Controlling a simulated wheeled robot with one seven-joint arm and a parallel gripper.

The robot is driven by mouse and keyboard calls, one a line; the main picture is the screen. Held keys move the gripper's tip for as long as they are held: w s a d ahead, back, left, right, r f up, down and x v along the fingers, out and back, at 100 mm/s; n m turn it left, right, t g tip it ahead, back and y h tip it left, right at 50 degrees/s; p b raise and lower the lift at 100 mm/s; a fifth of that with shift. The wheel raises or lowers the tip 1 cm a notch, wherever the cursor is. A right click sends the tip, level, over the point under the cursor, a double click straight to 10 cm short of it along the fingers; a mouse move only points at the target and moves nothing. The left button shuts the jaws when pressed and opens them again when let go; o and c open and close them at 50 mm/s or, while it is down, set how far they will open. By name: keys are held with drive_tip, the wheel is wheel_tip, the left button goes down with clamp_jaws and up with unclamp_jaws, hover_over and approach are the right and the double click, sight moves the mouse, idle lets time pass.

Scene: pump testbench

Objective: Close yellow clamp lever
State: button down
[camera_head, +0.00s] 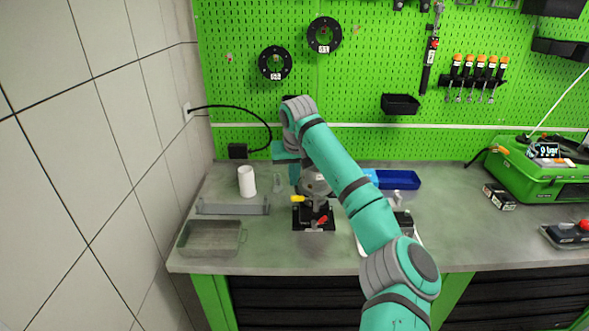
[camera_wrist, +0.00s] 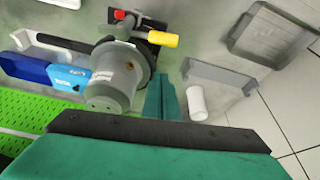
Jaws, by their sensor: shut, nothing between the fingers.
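The yellow clamp lever (camera_head: 298,199) sits on the left side of a black clamp fixture (camera_head: 315,227) on the bench. In the wrist view the yellow lever (camera_wrist: 162,38) sticks out sideways from the base of a grey pump body (camera_wrist: 113,78). A red lever (camera_head: 322,219) is on the same fixture and also shows in the wrist view (camera_wrist: 119,14). My gripper (camera_wrist: 161,92) is shut and empty, beside the pump body and apart from the yellow lever. In the head view, my arm hides part of the pump, and the fingertips cannot be made out clearly.
A green case (camera_head: 545,170) is further right. The green pegboard (camera_head: 370,60) bounds the back.

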drive_tip(key=shift+s+d+f, duration=0.15)
drive_tip(key=shift+s+f, duration=0.05)
drive_tip(key=shift+s, duration=0.75)
drive_tip(key=shift+s+d+f, duration=0.15)
drive_tip(key=shift+s, duration=0.8)
drive_tip(key=shift+w, duration=0.1)
